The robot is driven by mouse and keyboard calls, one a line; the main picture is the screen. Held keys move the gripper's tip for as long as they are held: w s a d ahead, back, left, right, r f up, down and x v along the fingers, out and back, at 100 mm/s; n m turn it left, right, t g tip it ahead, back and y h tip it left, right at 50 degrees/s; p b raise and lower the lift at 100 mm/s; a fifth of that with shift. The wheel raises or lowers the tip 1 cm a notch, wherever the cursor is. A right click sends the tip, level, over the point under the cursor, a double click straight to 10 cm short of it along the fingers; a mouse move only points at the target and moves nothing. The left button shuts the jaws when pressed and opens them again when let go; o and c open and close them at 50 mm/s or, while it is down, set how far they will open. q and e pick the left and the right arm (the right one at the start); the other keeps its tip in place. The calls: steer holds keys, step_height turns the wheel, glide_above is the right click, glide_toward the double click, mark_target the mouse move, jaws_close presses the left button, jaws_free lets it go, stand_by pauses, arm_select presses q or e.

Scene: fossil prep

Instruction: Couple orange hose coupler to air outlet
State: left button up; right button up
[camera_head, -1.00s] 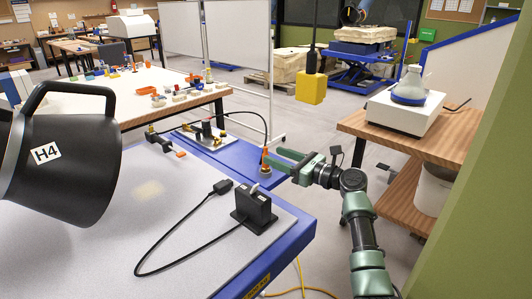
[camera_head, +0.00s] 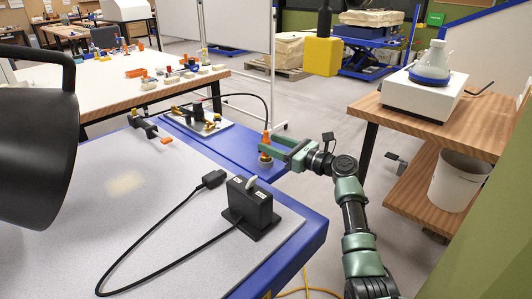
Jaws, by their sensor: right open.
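The orange hose coupler (camera_head: 265,137) stands upright at the end of a black hose, near the far corner of the blue table edge. A round metal fitting, seemingly the air outlet (camera_head: 265,158), is directly below it. I cannot tell whether the two are joined. My right gripper (camera_head: 269,148), with green fingers, is open. It reaches in from the right at the coupler, and its fingers hide part of the coupler's lower end. Whether they touch it is unclear. My left gripper is not in view.
A black hood (camera_head: 38,150) fills the left foreground. A black box (camera_head: 250,205) with a cable stands on the grey tabletop (camera_head: 150,215). A plate with fittings (camera_head: 205,124) lies behind. A wooden bench (camera_head: 435,130) stands at right.

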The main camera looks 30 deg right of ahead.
steer(key=x, duration=0.5)
steer(key=shift+w+a+r, duration=0.1)
steer(key=shift+a+r, duration=0.2)
steer(key=shift+r, duration=0.1)
steer(key=shift+c, duration=0.3)
jaws_close()
